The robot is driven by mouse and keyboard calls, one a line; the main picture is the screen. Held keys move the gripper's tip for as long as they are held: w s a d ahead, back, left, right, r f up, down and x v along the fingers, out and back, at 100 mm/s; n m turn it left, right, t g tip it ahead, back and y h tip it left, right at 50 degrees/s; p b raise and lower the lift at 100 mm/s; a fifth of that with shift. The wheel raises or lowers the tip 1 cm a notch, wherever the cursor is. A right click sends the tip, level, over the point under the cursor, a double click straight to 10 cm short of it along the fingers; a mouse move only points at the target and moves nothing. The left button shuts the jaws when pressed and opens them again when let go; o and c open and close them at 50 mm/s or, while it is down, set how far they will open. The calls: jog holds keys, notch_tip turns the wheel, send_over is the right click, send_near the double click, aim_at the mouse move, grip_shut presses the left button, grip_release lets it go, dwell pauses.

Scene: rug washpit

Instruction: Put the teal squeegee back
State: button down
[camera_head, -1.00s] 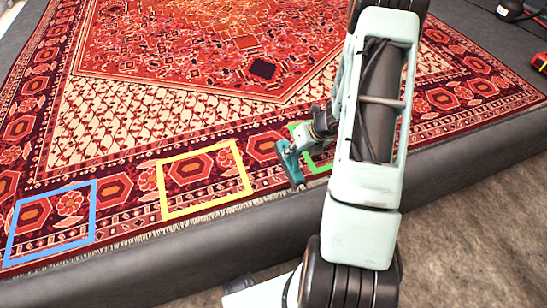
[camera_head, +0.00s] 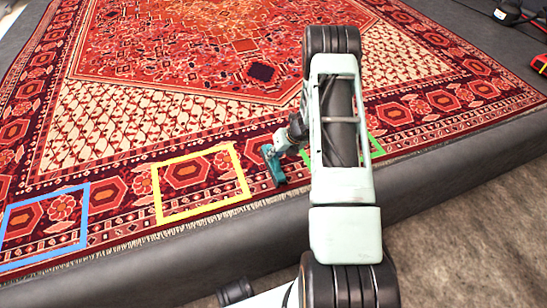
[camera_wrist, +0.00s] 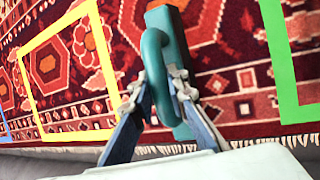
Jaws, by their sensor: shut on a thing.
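The teal squeegee (camera_head: 273,166) is held over the patterned rug's near border, between the yellow outline (camera_head: 157,197) and the green outline (camera_head: 376,146). In the wrist view the squeegee (camera_wrist: 154,60) shows a looped teal handle and a long body. My gripper (camera_wrist: 158,92) is shut on the loop handle. In the head view my gripper (camera_head: 290,142) is small and partly hidden by my arm. The blue outline (camera_head: 84,212) lies farther left. My arm covers much of the green outline. I cannot tell whether the squeegee touches the rug.
The rug (camera_head: 110,125) lies on a raised grey platform (camera_head: 440,185) with a drop at its front edge. A black object (camera_head: 507,13) and a red and black object (camera_head: 540,63) sit at the far right. The rug beyond my gripper is clear.

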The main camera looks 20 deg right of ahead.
jog(key=shift+r, duration=0.1)
jog(key=shift+f, duration=0.25)
jog(key=c, duration=1.9)
grip_release()
jog(key=shift+r, duration=0.2)
jog(key=shift+r, duration=0.3)
jog(key=p+v, duration=0.4)
jog(key=v, duration=0.7)
jog(key=shift+s+r, duration=0.2)
